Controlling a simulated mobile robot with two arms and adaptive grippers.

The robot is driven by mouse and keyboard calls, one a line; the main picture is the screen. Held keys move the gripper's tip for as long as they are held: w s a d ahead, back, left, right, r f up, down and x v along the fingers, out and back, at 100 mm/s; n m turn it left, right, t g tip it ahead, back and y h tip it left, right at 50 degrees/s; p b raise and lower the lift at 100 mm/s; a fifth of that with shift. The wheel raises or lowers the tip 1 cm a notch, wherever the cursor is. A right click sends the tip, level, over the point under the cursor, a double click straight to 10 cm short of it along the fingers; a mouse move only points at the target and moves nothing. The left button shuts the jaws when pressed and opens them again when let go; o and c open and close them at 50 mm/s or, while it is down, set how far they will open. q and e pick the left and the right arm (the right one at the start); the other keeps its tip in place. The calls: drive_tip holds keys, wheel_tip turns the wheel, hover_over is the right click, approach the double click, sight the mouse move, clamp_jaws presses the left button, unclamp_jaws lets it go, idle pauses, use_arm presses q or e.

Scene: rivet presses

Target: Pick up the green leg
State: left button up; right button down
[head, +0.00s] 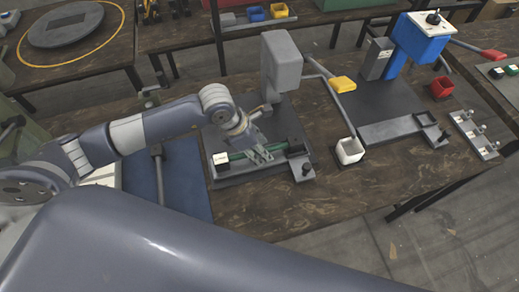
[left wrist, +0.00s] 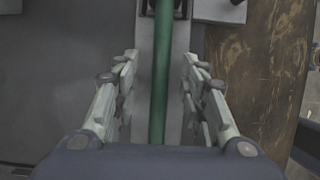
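The green leg (head: 239,155) is a thin green rod lying in the grey fixture at the base of the grey press. In the left wrist view the green leg (left wrist: 159,85) runs lengthwise along a grey channel, between the two fingers of my left gripper (left wrist: 160,95). The fingers are spread wide, with a gap on each side of the rod. In the head view my left gripper (head: 262,156) is over the fixture and hides part of the rod. My right gripper is not in view.
The grey press (head: 281,65) stands just behind the fixture. The front strip of the wooden table (head: 300,210) is clear.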

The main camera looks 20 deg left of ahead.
use_arm(q)
clamp_jaws()
drive_tip(key=shift+r, duration=0.1)
